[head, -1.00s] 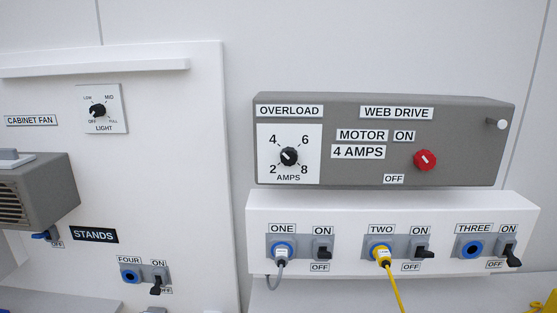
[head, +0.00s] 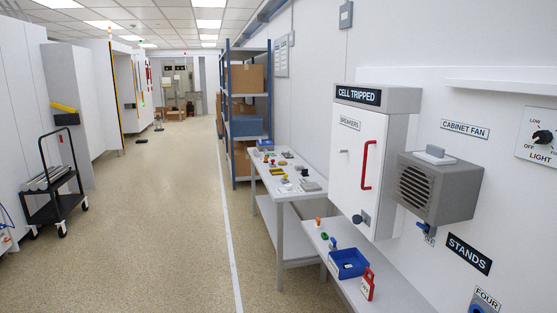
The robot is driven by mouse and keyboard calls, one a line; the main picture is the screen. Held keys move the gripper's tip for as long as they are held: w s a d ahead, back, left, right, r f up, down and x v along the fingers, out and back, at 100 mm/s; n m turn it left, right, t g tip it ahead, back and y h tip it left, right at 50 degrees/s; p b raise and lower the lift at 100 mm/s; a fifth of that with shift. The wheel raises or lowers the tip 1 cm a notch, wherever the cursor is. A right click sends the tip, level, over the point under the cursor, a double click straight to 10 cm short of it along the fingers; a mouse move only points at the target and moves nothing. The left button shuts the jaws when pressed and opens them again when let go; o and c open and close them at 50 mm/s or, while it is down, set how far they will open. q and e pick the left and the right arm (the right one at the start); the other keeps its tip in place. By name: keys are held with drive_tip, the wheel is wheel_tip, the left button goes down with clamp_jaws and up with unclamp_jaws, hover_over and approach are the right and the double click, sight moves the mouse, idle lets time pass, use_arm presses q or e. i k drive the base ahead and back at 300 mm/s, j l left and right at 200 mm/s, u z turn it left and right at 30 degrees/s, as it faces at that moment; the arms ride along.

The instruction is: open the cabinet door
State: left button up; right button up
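The white breaker cabinet (head: 391,105) hangs on the wall right of centre, under a grey top with a black "CELL TRIPPED" sign (head: 358,94). Its front door (head: 353,185), labelled "BREAKERS" (head: 350,123), looks shut. A red vertical handle (head: 366,165) is on the door's right side. A dark round knob with a grey plate (head: 361,218) sits at the door's lower right. Neither of my grippers shows in the head view.
A grey cabinet fan (head: 436,187) juts from the wall right of the cabinet. A bench (head: 285,197) with small parts is further left. The floor aisle (head: 165,220) is clear.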

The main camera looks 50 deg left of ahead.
sight(360, 136)
drive_tip(key=u, duration=1.25)
